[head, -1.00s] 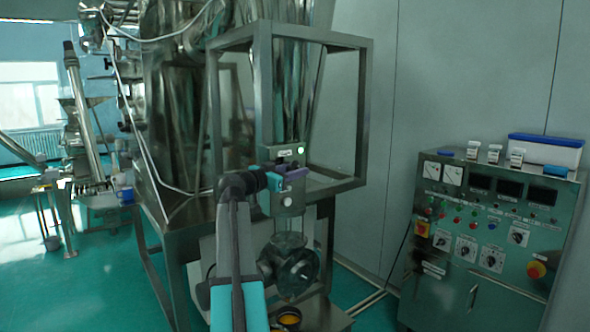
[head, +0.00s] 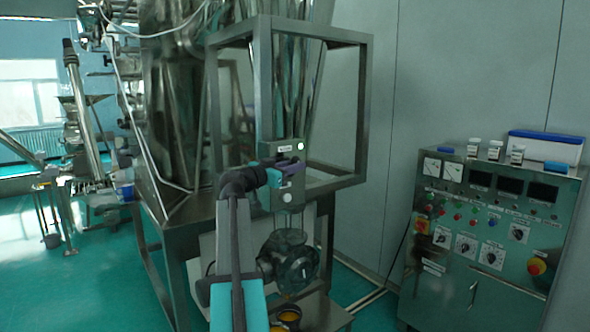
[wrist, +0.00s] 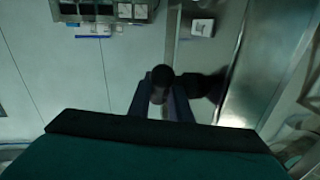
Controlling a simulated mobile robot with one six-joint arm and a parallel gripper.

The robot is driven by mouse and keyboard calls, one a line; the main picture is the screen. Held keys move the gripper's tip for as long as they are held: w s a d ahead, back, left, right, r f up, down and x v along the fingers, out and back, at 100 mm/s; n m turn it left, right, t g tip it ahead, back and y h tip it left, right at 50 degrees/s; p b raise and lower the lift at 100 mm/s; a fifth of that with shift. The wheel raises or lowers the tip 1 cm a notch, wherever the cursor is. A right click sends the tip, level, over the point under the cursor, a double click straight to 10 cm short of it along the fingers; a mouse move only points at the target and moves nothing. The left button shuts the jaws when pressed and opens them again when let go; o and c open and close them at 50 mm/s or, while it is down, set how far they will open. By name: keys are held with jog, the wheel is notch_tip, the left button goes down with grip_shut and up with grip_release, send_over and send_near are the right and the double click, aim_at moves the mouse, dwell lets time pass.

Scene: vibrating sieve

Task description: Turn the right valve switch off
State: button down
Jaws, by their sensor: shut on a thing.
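The knob's pointing direction is too dark to tell. The knob itself is hidden in the head view.
A steel frame (head: 262,95) surrounds the vessel close behind my gripper. A round glass-and-metal fitting (head: 289,262) hangs below the box. A control cabinet (head: 480,260) with knobs, meters and bottles on top stands at the right. Green floor (head: 100,285) is open at the left.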

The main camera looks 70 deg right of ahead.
jog(key=shift+s+f+h+b, duration=0.1)
jog(key=shift+f+h+b, duration=0.25)
jog(key=shift+b, duration=1.25)
jog(key=h+b, duration=0.1)
jog(key=b, duration=0.4)
jog(key=shift+f+g+b, duration=0.1)
jog(key=shift+g+b, duration=0.2)
jog(key=shift+b, duration=0.1)
jog(key=h+b, duration=0.2)
jog(key=b, duration=0.8)
jog(key=n+g+h+b, duration=0.1)
jog(key=h+b, duration=0.2)
jog(key=b, duration=0.8)
jog(key=shift+a+n, duration=0.1)
jog(key=shift+n, duration=0.2)
jog(key=shift+r+b, duration=0.4)
jog(key=shift+b, duration=0.65)
jog(key=c, duration=1.6)
grip_release()
jog(key=shift+a+r, duration=0.1)
jog(key=shift+c, duration=0.2)
jog(key=shift+v, duration=0.8)
jog(key=v, duration=1.2)
jog(key=shift+f+p, duration=0.25)
jog(key=shift+p, duration=0.1)
